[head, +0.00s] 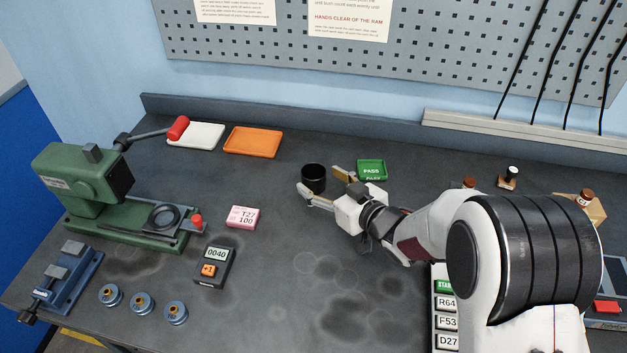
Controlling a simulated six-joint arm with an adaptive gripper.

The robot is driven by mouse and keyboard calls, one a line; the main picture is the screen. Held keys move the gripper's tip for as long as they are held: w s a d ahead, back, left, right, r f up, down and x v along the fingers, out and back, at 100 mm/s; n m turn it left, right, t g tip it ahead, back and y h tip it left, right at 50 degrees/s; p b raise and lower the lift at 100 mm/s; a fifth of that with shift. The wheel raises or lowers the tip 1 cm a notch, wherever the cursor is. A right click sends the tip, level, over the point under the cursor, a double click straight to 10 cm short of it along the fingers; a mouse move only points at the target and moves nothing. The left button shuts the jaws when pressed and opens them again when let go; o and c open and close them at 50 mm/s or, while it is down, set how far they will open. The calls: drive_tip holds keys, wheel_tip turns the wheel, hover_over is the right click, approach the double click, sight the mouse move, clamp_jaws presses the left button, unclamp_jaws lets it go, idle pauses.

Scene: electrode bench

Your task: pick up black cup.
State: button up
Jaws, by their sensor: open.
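The black cup (314,177) stands upright on the dark bench, near the middle of the head view. My gripper (321,182) is open, with its two fingers pointing toward the cup from the right. One finger reaches across the near side of the cup and hides part of its lower wall. The other finger is at the cup's right side. I cannot tell whether either finger touches the cup.
Orange (252,142) and white (196,136) trays lie at the back left. A green press (92,183), a pink block (242,217) and a counter (215,266) stand left. The bench before the cup is clear.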

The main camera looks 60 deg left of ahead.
sight(308, 168)
drive_tip(key=shift+a, duration=0.2)
drive_tip(key=shift+w+a+f, duration=0.15)
drive_tip(key=shift+a, duration=0.45)
drive_tip(key=shift+w+a+f, duration=0.1)
drive_tip(key=shift+w+a, duration=0.05)
drive_tip(key=shift+a, duration=0.45)
drive_tip(key=shift+x, duration=1.2)
drive_tip(key=c, duration=1)
